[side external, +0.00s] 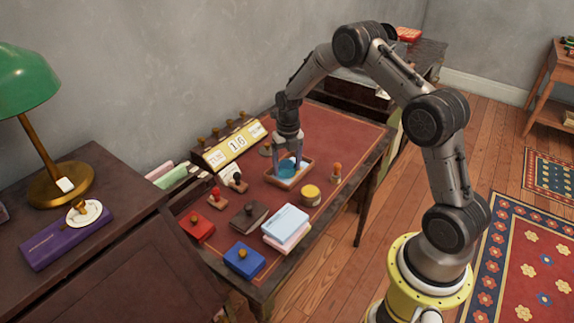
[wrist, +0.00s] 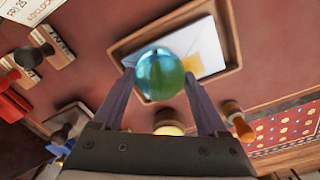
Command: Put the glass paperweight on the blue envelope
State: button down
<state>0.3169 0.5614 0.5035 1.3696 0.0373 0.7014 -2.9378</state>
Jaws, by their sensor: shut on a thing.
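The glass paperweight (side external: 287,169) is a blue-green ball. My gripper (wrist: 158,76) is shut on it, one finger on each side, and the ball shows between the fingertips in the wrist view (wrist: 160,74). In the side external view the ball is at the wooden tray (side external: 279,183); whether it touches the tray or hangs just above it I cannot tell. A pale envelope with a yellow patch (wrist: 203,50) lies in the tray behind the ball. A light blue envelope (side external: 286,220) appears to top a small stack at the desk's front.
A dark stamp pad (side external: 248,217), a red pad (side external: 197,227) and a blue pad (side external: 244,260) lie left of the stack. A calendar (side external: 237,142) stands behind. The desk's far right is clear.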

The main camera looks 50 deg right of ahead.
grip_release()
jog(key=shift+f, duration=0.1)
notch_tip(320, 180, up, 12)
notch_tip(320, 180, up, 8)
jog(key=m+t, duration=0.1)
jog(key=m, duration=0.5)
send_over(288, 161)
jog(key=s+a, duration=0.4)
jog(key=s+a+r+m+t, duration=0.2)
jog(key=s+a+r+m, duration=0.4)
jog(key=s+r+m, duration=0.25)
jog(key=s+a+m+t, duration=0.1)
jog(key=s+a+m, duration=0.1)
jog(key=s+m, duration=0.5)
jog(key=s+a+f+m+t, duration=0.1)
jog(key=s+a+m, duration=0.2)
jog(key=s+m, duration=0.5)
jog(key=shift+s, duration=1.1)
